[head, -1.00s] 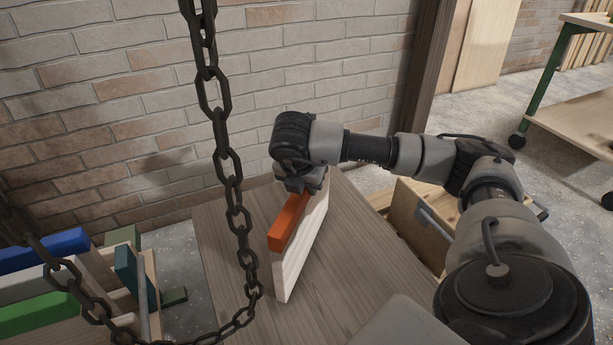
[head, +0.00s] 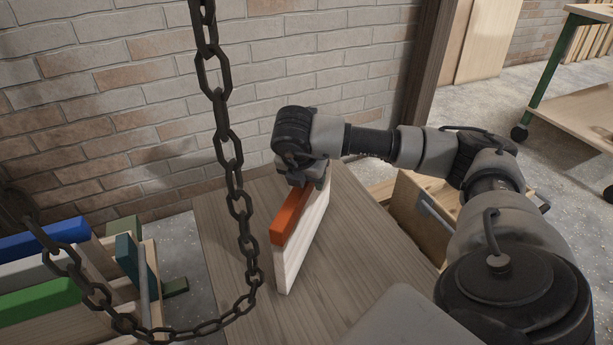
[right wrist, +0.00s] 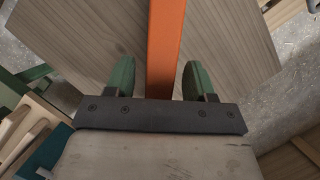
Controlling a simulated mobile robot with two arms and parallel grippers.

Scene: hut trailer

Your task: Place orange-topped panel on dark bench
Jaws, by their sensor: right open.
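The orange-topped panel (head: 301,247) has a pale wood face and an orange upper edge. It stands upright on its long edge on the grey-brown wooden bench (head: 362,222) in the head view. My right gripper (head: 306,184) is at the panel's far end, over its top. In the right wrist view the green fingers of the open gripper (right wrist: 157,80) sit on either side of the orange edge (right wrist: 164,45), with a gap on both sides. My left gripper is not in view.
A dark chain (head: 236,180) hangs in front of the bench at left. A rack with blue, grey and green-topped panels (head: 45,240) stands at left. A wooden crate (head: 411,212) is right of the bench. A brick wall (head: 110,100) is behind.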

